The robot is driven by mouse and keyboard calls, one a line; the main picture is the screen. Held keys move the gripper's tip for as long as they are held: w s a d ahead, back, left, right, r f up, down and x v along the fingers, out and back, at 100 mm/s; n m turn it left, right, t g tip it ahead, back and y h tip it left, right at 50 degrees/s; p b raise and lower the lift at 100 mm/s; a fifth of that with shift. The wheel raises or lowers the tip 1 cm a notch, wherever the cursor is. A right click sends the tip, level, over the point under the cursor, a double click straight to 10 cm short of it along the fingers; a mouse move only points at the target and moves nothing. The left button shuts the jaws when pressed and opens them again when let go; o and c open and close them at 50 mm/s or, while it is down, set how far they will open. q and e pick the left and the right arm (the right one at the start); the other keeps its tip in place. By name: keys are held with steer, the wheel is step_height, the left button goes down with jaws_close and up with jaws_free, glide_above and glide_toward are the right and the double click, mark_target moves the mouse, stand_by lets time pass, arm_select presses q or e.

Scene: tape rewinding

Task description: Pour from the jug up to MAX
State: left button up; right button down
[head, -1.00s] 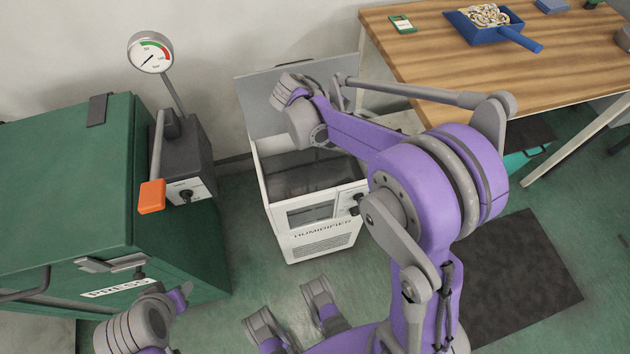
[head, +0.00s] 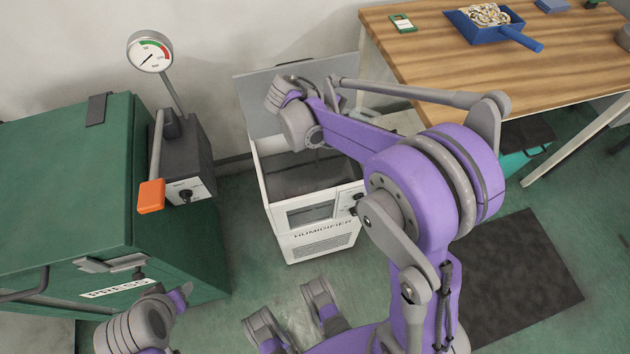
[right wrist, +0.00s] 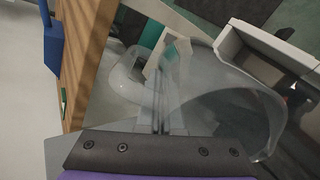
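The white humidifier (head: 318,243) stands on the floor with its grey lid (head: 256,112) raised and its dark tank showing. A clear jug (right wrist: 235,112) fills the middle of the right wrist view, with its looped handle (right wrist: 122,82) on the left. My right gripper (right wrist: 160,128) appears shut on that handle. In the head view my right wrist hangs over the back of the open humidifier and hides the fingers and jug. The water in the jug and a MAX mark cannot be made out. My left wrist is at lower left, its fingers not clearly shown.
The green press (head: 60,190) with its gauge (head: 149,52) and orange-ended lever (head: 151,196) stands left of the humidifier. A wooden table (head: 430,62) at upper right carries a blue scoop-like tray (head: 482,34). A dark mat (head: 515,285) lies on the floor.

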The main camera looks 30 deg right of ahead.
steer(key=shift+a+r+h, duration=0.1)
steer(key=shift+r+h, duration=0.3)
stand_by(1.0)
stand_by(0.4)
